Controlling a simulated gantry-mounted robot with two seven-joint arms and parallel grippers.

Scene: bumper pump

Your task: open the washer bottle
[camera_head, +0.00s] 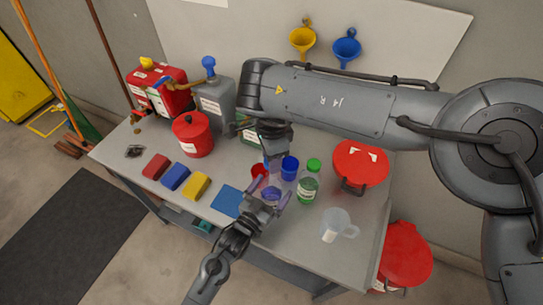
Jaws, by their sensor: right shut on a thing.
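A small clear bottle with purple-blue contents (271,194), which looks like the washer bottle, stands near the front middle of the table. My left gripper (270,200) has one finger on either side of it; whether they press on it is unclear. My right gripper (268,160) points down just behind and above the bottle. It is shut on a small blue piece that looks like the bottle's cap, mostly hidden by the fingers. I cannot tell whether the cap still touches the bottle.
Close by stand a red cup (259,173), a blue cup (290,168) and a green-capped bottle (308,182). A clear jug (336,225) and red lidded bucket (360,163) are at right. A blue cloth (227,201) and coloured sponges (176,177) lie left.

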